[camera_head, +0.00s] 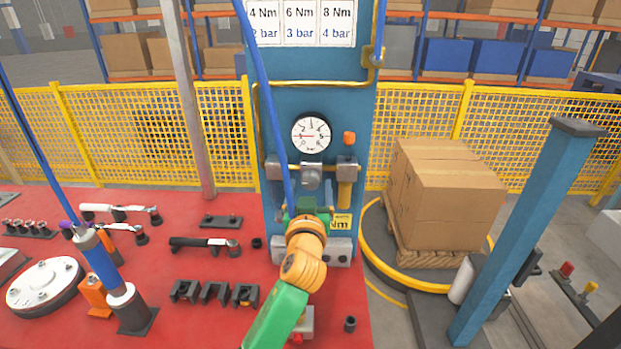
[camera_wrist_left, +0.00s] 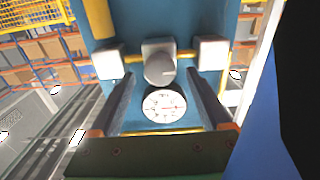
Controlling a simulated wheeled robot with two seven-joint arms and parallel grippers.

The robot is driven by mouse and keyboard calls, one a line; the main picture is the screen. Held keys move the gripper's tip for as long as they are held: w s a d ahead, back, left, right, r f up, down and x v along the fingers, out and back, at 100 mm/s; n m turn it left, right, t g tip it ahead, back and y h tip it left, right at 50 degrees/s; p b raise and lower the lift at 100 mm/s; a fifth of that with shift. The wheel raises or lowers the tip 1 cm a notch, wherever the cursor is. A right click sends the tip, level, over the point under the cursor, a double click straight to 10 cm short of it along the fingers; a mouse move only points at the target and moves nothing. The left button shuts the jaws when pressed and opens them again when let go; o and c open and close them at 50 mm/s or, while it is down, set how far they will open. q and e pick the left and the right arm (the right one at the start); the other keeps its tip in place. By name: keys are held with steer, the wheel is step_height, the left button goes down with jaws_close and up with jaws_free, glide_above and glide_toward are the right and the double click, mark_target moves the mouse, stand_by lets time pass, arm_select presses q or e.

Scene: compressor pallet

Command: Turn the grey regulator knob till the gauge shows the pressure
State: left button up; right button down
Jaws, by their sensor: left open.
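The grey regulator knob (camera_head: 311,174) sits on the blue column, below the round white gauge (camera_head: 311,134). The gauge's red needle points left in the head view; its small numbers are hard to read. My left gripper (camera_head: 307,208) is just below the knob, with its fingers largely hidden by the wrist. In the left wrist view the knob (camera_wrist_left: 159,70) shows between the two dark open fingers, with a gap on each side. The gauge (camera_wrist_left: 164,105) also shows between them, lower in that picture. My right gripper is not in view.
A sign (camera_head: 301,22) pairs 4, 6 and 8 Nm with 2, 3 and 4 bar. A yellow label (camera_head: 342,223) ending in "Nm" is partly covered by my arm. A blue hose (camera_head: 266,95) hangs before the column (camera_head: 347,103). Tools lie on the red table (camera_head: 200,327).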

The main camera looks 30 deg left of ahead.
arm_select(q)
steer(key=shift+w+a+r, duration=0.15)
steer(key=shift+w+a, duration=0.05)
steer(key=shift+w, duration=0.05)
steer(key=shift+w+a, duration=0.2)
steer(key=shift+w, duration=0.1)
steer(key=shift+w+a+f, duration=0.3)
steer(key=shift+w+f, duration=0.2)
steer(key=shift+s+d+r, duration=0.15)
steer(key=shift+s, duration=0.05)
steer(key=c, duration=0.8)
jaws_close()
